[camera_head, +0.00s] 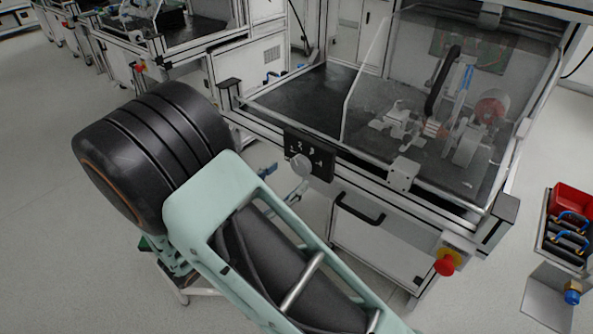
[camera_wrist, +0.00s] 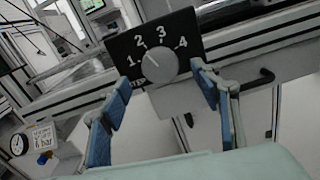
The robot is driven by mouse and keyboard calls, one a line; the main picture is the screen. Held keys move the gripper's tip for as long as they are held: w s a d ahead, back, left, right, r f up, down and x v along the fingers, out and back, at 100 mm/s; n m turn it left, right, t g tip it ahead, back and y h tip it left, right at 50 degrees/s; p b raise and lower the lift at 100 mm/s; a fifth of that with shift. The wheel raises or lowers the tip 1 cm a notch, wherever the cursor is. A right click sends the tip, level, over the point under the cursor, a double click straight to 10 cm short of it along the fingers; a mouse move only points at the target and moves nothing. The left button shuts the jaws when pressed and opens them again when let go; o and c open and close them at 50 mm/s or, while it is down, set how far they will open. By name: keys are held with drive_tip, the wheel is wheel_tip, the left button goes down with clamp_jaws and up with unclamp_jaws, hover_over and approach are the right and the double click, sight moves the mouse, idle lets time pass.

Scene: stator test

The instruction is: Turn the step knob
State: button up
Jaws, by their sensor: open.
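The step knob (camera_wrist: 160,65) is a round grey dial on a black panel (camera_wrist: 125,45) marked with numbers 1 to 4. Its pointer line tilts up and left, roughly towards the 2. In the head view the knob (camera_head: 301,165) sits on the black panel (camera_head: 322,158) at the front of the test bench. My gripper (camera_wrist: 168,105) is open, with blue-padded fingers apart and nothing between them. The knob shows beyond and between the fingertips in the wrist view, and the fingers appear apart from it. In the head view my gripper (camera_head: 282,180) is partly hidden behind my arm.
The test bench has a clear guard (camera_head: 400,75), a drawer handle (camera_head: 360,210) and a red emergency button (camera_head: 446,265) below and right of the panel. A red bin (camera_head: 572,200) stands at the far right. A gauge (camera_wrist: 18,144) shows at the wrist view's lower left.

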sight(298, 168)
drive_tip(key=shift+x, duration=2.3)
drive_tip(key=shift+c, duration=0.3)
drive_tip(key=c, duration=1.1)
drive_tip(key=shift+r+n+p, duration=0.1)
drive_tip(key=shift+n+p, duration=0.2)
drive_tip(key=shift+r+n+p, duration=0.1)
drive_tip(key=shift+n+p, duration=0.4)
drive_tip(key=shift+p, duration=0.25)
drive_tip(key=n+p, duration=0.2)
drive_tip(key=p, duration=0.1)
drive_tip(key=n+p, duration=0.4)
drive_tip(key=n, duration=0.1)
drive_tip(key=shift+f+n, duration=0.25)
drive_tip(key=shift+n, duration=0.15)
